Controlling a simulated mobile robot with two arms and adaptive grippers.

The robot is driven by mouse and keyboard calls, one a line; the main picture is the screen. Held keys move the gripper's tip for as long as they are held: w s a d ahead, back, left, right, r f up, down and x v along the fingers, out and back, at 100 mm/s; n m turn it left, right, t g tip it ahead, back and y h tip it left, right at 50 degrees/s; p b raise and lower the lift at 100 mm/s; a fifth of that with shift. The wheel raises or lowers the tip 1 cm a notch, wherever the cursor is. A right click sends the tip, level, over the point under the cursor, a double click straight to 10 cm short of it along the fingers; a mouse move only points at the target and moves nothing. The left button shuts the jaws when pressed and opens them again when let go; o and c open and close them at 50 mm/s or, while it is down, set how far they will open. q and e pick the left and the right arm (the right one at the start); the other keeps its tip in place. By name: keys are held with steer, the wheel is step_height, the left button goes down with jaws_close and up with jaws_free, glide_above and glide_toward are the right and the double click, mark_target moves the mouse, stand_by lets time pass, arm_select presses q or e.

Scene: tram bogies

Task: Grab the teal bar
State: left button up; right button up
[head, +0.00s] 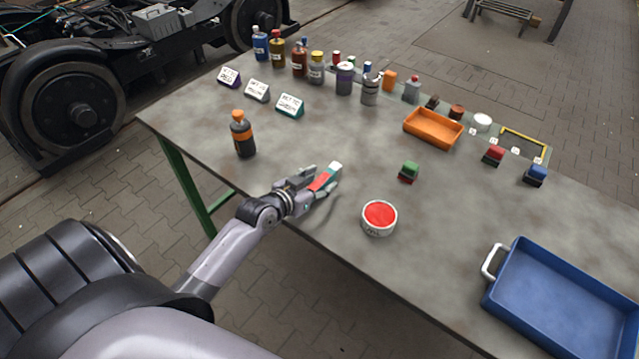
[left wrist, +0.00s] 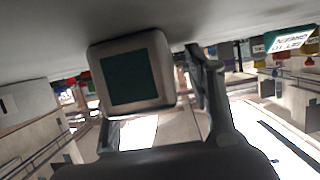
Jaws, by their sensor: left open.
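A small bar (head: 335,168) with a pale end, a red stretch and a teal edge lies near the front edge of the table. My left gripper (head: 318,184) is open around its near part, with a finger on either side; contact cannot be made out. In the left wrist view a pale block with a dark green-teal square face (left wrist: 130,78) fills the middle left, close to the camera. One finger of my left gripper stands just right of it. My right gripper is out of view.
An open red-topped tin (head: 379,217) stands right of my left gripper, and an orange-and-black bottle (head: 242,135) stands left. A green-and-red block (head: 408,171), an orange tray (head: 433,128) and a blue tray (head: 565,295) lie farther right. Bottles and label blocks (head: 290,105) line the back.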

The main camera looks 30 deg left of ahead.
arm_select(q)
steer(key=shift+w+f, duration=0.1)
steer(key=shift+w, duration=0.05)
steer(key=shift+c, duration=0.5)
jaws_close()
